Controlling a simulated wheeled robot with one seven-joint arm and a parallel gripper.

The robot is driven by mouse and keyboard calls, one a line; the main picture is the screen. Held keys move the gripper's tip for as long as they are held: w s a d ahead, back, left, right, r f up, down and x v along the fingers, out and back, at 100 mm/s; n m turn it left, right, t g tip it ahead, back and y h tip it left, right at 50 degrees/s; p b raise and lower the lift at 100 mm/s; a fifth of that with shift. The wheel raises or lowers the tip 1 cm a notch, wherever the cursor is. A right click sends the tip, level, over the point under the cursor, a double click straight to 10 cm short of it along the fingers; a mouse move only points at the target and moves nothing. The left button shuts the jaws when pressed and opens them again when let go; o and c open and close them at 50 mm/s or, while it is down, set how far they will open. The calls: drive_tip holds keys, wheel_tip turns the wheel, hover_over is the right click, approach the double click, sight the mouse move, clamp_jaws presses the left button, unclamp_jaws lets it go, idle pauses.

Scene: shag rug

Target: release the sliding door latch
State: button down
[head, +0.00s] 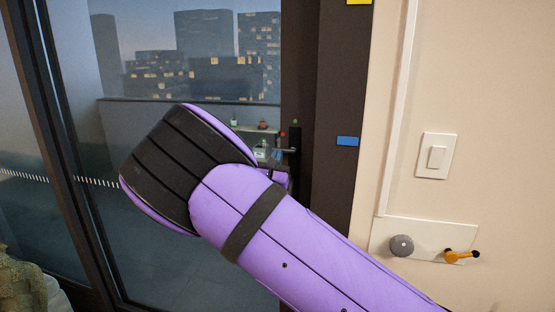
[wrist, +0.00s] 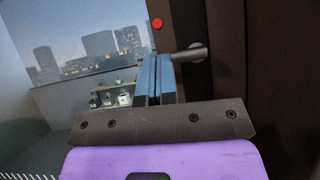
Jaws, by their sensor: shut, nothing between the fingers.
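The sliding glass door (head: 190,245) has a dark frame, and its dark latch handle (head: 293,140) is on the frame at the right edge. In the wrist view the latch lever (wrist: 189,54) is a short grey bar pointing left from the dark frame. My gripper (wrist: 158,60) has blue fingers pressed together with nothing between them. Its tips are at the left end of the lever; I cannot tell whether they touch it. In the head view my purple arm hides most of the gripper, and only a little of it shows below the latch.
A red dot (wrist: 157,23) is above the lever. Small items (head: 262,127) stand on a shelf beyond the glass. A blue tag (head: 347,141) is on the dark post. A light switch (head: 436,157) and a hook plate (head: 423,240) are on the right wall.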

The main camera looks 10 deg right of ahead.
drive_tip(key=shift+r+m+g+h, duration=0.2)
drive_tip(key=shift+m+g+h, duration=0.1)
drive_tip(key=shift+m+h, duration=0.4)
drive_tip(key=r+m+g+h, duration=0.1)
drive_tip(key=m+g, duration=0.2)
drive_tip(key=m, duration=0.3)
drive_tip(key=d+r+m+g+h, duration=0.1)
drive_tip(key=r+m+g+h, duration=0.1)
drive_tip(key=m+g, duration=0.2)
drive_tip(key=r+m+g+h, duration=0.1)
drive_tip(key=m+g, duration=0.2)
drive_tip(key=m, duration=0.7)
drive_tip(key=shift+s+d+r+g, duration=0.2)
drive_tip(key=shift+s+r+g, duration=0.05)
drive_tip(key=shift+g, duration=0.15)
drive_tip(key=shift+a, duration=0.1)
